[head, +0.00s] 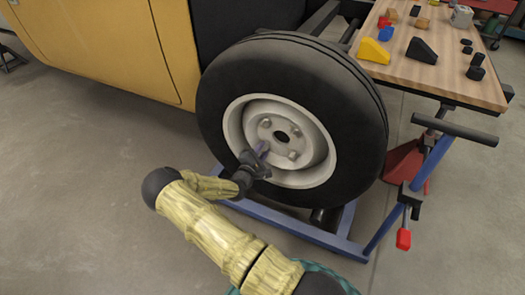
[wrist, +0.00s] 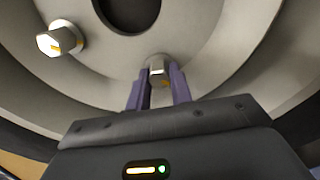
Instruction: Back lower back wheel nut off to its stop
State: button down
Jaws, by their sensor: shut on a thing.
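The wheel (head: 283,125) has a black tyre and a pale steel rim with several nuts around a dark centre hole. My gripper (head: 263,150) reaches the lower left of the hub from below. In the wrist view, my gripper's purple fingers (wrist: 157,88) stand on either side of the lower back wheel nut (wrist: 157,66) and are shut on it. This nut is metallic with an orange mark, and its lower part is partly hidden between the fingers. Another nut (wrist: 60,40) with an orange mark sits to the left, clear of the fingers.
The yellow vehicle body (head: 110,45) stands at the left of the wheel. A blue frame (head: 285,226) lies under the wheel.

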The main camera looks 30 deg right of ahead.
jog(key=shift+f, duration=0.15)
jog(key=c, duration=1.3)
grip_release()
jog(key=shift+o, duration=0.2)
jog(key=shift+s+a+p, duration=0.3)
jog(key=shift+s+a, duration=0.05)
jog(key=shift+a, duration=0.15)
jog(key=p+v, duration=0.4)
jog(key=v, duration=1.2)
jog(key=shift+s, duration=0.15)
jog(key=shift+a+p, duration=0.1)
jog(key=shift+p, duration=0.2)
